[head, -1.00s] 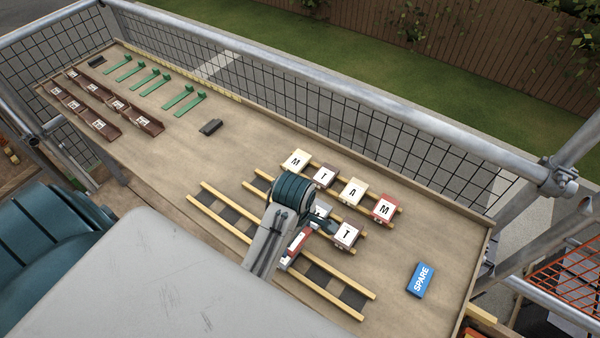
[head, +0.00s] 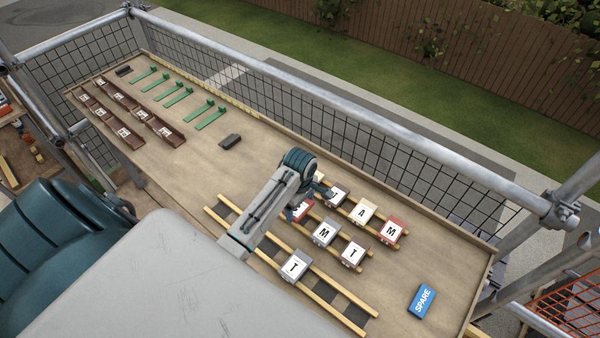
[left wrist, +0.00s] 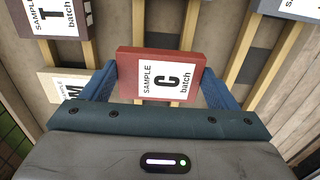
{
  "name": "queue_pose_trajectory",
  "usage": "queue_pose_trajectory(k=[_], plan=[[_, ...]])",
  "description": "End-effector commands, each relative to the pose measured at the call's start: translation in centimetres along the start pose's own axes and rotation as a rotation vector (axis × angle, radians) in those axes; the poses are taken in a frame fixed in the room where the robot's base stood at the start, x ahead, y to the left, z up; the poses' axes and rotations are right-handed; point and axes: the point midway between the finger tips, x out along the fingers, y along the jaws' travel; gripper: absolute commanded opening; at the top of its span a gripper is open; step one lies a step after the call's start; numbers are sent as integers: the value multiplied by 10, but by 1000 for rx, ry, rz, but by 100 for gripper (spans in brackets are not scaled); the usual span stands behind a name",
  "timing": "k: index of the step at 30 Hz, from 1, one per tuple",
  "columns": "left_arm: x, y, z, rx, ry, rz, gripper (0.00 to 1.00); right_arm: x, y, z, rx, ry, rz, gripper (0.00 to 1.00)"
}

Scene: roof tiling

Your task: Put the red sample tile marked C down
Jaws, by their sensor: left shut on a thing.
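The red sample tile marked C (left wrist: 160,76) is between the two blue fingers of my left gripper (left wrist: 160,88), which is shut on it. Its letter C faces up in the left wrist view. I cannot tell whether the tile touches the battens (left wrist: 232,52). My right gripper is not in view.
A cream M tile (left wrist: 70,88) lies close to the held tile. A brown T tile (left wrist: 45,22), a cream A tile (head: 362,210) and a red M tile (head: 391,229) continue the rear row. A grey M tile (head: 325,233) and a grey T tile (head: 294,266) lie nearer.

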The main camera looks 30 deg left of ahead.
Motion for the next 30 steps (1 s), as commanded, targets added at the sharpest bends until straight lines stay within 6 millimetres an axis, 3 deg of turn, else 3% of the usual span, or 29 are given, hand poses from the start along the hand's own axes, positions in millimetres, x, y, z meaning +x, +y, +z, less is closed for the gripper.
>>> queue_pose_trajectory(k=[1, 6, 22, 23, 25, 30], plan=[[6, -3, 1, -1, -2, -8, 55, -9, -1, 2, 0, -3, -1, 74], [22, -2, 1, 0, 0, -4, 55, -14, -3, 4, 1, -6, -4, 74], [32, -2, 1, 1, -1, -3, 55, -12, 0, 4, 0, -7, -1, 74], [33, -2, 1, 1, -1, -4, 83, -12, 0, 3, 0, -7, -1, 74], [32, -2, 1, 1, -1, -3, 97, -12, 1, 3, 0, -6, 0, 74], [32, -2, 1, 1, 0, -3, 100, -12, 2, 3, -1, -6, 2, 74]])
